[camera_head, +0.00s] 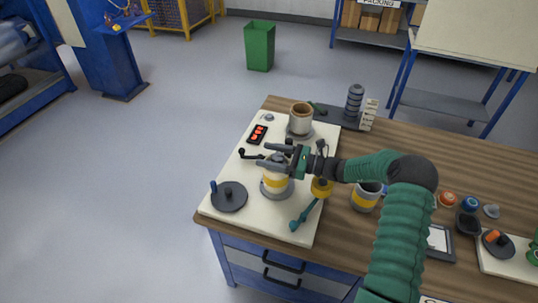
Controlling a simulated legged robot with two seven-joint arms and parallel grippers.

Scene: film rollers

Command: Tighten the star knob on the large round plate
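A dark round plate (229,197) with a short blue peg and a black knob (228,191) lies at the near left of the white board. A yellow-and-white roller (275,183) stands upright on a grey round base to its right. My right gripper (268,156) is over the top of this roller, pointing left. Its two fingers are apart, and the roller top between and below them is partly hidden. I cannot tell whether they touch it. No star shape is clear on any knob. My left gripper is not in view.
The white board (240,168) also carries a tan cup-like roller (301,118), a red-button box (257,135) and a teal-handled tool (307,214). Another yellow-banded roller (366,197) stands to the right. A smaller dark plate with an orange knob (497,243) lies at far right.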

